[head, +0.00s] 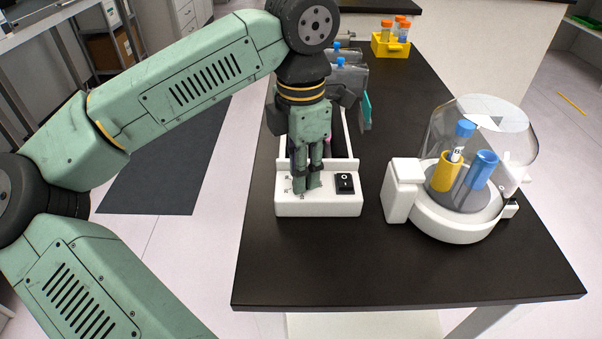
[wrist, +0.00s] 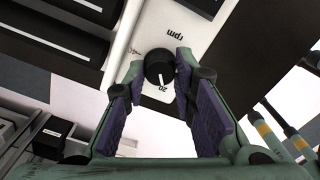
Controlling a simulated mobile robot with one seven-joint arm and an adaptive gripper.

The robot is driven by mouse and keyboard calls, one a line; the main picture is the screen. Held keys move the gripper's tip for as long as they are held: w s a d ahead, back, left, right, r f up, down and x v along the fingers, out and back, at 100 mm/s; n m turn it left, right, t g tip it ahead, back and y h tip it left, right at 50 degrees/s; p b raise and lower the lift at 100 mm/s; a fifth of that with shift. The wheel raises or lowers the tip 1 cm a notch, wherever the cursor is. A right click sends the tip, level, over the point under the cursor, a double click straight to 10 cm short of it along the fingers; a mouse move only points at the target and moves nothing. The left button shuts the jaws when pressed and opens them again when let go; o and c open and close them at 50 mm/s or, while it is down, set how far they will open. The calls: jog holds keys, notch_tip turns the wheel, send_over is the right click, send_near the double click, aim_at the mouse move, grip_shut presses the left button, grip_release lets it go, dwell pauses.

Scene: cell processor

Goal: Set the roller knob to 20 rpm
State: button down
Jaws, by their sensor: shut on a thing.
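The roller knob (wrist: 159,67) is a round black dial with a white pointer mark, on the white front panel of the roller (head: 318,207). In the wrist view the pointer mark faces the printed "20", and "rpm" is printed above the knob. My gripper (wrist: 160,69) is shut on the knob, one purple-padded finger on each side. In the head view my gripper (head: 306,189) points down at the left part of the panel and hides the knob.
A black rocker switch (head: 344,183) sits on the panel right of my gripper. A white centrifuge (head: 462,226) with a clear dome and tubes stands to the right. A yellow tube rack (head: 390,47) is at the back. The black table's front is clear.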

jog(key=shift+m, duration=0.6)
jog(key=c, duration=1.3)
grip_release()
